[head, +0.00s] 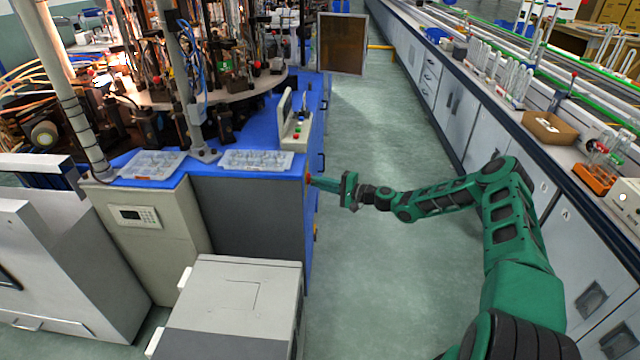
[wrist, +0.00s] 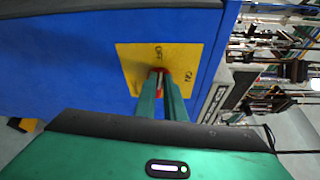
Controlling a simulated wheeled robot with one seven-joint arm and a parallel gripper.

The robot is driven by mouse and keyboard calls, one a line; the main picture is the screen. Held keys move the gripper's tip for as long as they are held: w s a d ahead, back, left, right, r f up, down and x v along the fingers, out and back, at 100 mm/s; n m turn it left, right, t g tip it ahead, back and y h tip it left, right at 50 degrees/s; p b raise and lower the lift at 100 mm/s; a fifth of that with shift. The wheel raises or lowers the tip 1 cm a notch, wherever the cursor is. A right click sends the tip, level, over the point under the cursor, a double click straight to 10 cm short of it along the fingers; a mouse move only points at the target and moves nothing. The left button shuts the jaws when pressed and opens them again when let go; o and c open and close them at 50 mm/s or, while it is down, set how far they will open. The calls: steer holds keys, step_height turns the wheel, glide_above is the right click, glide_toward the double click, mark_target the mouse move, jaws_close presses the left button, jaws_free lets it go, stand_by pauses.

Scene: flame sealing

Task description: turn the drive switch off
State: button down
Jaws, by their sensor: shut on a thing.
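The drive switch (wrist: 160,71) is a red knob on a yellow plate (wrist: 132,62), fixed to a blue panel in the wrist view. The plate reads OFF above the knob and ON to its right. My gripper (wrist: 161,86) is shut on the knob, with one green finger on each side. The fingers hide much of the knob, and I cannot tell which mark it points to. In the head view my gripper (head: 316,181) reaches the side of the blue machine cabinet (head: 311,215), with a bit of red at its tips.
A pale box (head: 235,305) stands in front of the machine. Two clear trays, one at left (head: 150,164) and one at right (head: 256,160), lie on the blue top. A long lab bench (head: 470,110) runs along the right. The green floor aisle between is clear.

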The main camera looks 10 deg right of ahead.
steer(key=shift+s+a+f+n+t+y, duration=0.3)
steer(key=shift+a+f+n, duration=0.15)
steer(key=shift+n, duration=0.45)
steer(key=c, duration=1.8)
jaws_free()
steer(key=shift+c, duration=0.2)
steer(key=shift+r, duration=0.1)
steer(key=shift+w+d, duration=0.1)
steer(key=shift+w, duration=0.05)
steer(key=shift+d, duration=0.15)
steer(key=v, duration=1)
steer(key=shift+d, duration=0.25)
